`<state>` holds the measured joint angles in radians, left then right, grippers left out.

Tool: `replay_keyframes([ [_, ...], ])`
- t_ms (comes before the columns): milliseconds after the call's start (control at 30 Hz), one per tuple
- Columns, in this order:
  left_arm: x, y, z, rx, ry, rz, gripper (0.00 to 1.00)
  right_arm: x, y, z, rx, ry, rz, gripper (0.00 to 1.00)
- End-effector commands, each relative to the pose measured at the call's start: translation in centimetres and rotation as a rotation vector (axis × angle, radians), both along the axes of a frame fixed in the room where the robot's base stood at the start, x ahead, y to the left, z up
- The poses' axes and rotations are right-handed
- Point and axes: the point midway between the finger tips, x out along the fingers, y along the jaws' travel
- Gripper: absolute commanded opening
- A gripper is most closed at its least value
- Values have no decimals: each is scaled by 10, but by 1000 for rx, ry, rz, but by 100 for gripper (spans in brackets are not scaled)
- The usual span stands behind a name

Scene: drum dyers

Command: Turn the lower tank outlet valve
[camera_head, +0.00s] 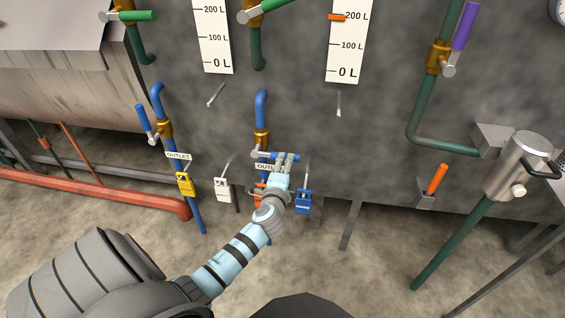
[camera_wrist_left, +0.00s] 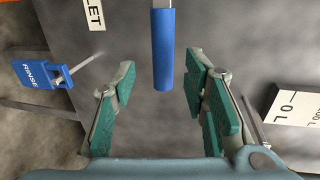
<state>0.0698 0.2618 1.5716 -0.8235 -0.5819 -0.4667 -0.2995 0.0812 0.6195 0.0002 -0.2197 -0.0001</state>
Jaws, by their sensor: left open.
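The middle outlet valve has a brass body (camera_head: 262,138) on a blue pipe (camera_head: 261,105) low on the tank. Its blue handle (camera_head: 272,154) points right, partly hidden by my gripper. My left gripper (camera_head: 286,161) is at this handle. In the left wrist view the blue handle (camera_wrist_left: 162,50) reaches between the two spread green-padded fingers of the gripper (camera_wrist_left: 160,75), with space on both sides. The fingers do not touch it. A second outlet valve (camera_head: 165,130) at the left has its blue handle (camera_head: 142,118) pointing up and left. My right gripper is not in view.
Level scales (camera_head: 345,50) are on the grey tank wall. A red pipe (camera_head: 100,191) runs low at left.

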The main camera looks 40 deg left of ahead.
Motion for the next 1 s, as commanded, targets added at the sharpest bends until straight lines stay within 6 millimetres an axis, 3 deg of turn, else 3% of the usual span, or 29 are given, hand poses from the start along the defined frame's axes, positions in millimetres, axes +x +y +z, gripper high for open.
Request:
replay_keyframes([
  [100, -29, -16, 6, 0, 2, -1, 40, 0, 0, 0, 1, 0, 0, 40],
  [300, -54, -31, 12, 0, 1, -1, 40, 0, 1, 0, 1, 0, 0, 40],
  [900, -53, -35, 14, -45, -30, -8, 40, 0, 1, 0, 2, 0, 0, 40],
  [967, -51, -41, -7, -149, -33, -25, 40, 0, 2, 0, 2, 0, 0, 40],
  [1000, -51, -44, -30, -226, -16, -29, 40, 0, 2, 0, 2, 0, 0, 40],
])
